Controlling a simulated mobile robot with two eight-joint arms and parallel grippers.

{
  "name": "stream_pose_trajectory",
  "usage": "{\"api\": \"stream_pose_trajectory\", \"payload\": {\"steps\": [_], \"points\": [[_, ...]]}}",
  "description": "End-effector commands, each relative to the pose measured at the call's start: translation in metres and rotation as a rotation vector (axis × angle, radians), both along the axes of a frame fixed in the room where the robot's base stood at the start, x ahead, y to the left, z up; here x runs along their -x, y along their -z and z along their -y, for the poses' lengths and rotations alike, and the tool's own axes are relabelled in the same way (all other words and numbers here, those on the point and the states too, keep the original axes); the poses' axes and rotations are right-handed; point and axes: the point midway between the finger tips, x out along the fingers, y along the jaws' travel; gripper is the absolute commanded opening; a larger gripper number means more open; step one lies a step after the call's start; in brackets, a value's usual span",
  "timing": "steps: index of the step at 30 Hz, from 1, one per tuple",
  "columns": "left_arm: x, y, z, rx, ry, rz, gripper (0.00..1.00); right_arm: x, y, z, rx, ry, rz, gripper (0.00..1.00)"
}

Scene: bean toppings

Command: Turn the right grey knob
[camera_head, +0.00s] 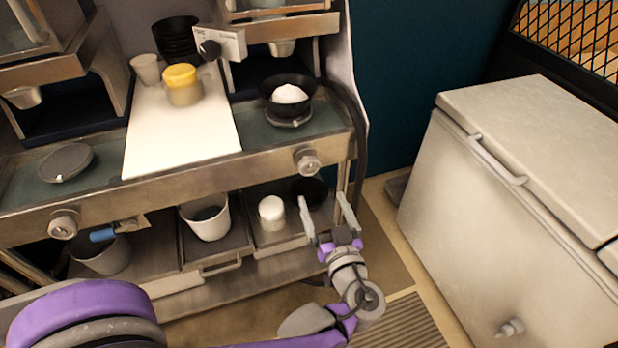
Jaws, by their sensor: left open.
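The right grey knob (307,162) sits on the front metal rail of the counter, near its right end. My left gripper (323,200) is open and empty, with its two fingers pointing up, below and slightly right of that knob in the picture. The fingers look apart from the knob. A left grey knob (63,224) sits on the same rail at the far left. A black bowl with a white mound (290,94) stands on the right side of the counter, above the right knob in the picture. My right gripper is not in view.
A white board (190,140) holds a yellow-lidded jar (183,85). A white bucket (206,217) and a white jar (271,212) stand on the lower shelf. A large pale chest (500,200) stands at right. The floor between chest and counter is partly clear.

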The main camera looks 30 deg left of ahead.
Motion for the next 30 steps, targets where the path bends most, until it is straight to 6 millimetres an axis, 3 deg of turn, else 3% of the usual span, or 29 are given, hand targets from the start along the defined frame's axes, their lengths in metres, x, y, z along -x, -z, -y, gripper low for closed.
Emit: {"api": "stream_pose_trajectory", "payload": {"steps": [15, 29, 30], "points": [[-0.062, 0.0, -0.063, 0.001, -0.006, -0.004, 0.98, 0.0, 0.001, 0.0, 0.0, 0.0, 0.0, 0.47], [-0.072, -0.001, -0.072, 0.001, -0.002, -0.004, 0.98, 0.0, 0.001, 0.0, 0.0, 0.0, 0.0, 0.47], [-0.072, -0.001, -0.072, 0.001, -0.002, -0.004, 0.91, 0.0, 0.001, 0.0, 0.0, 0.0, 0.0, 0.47]]}}
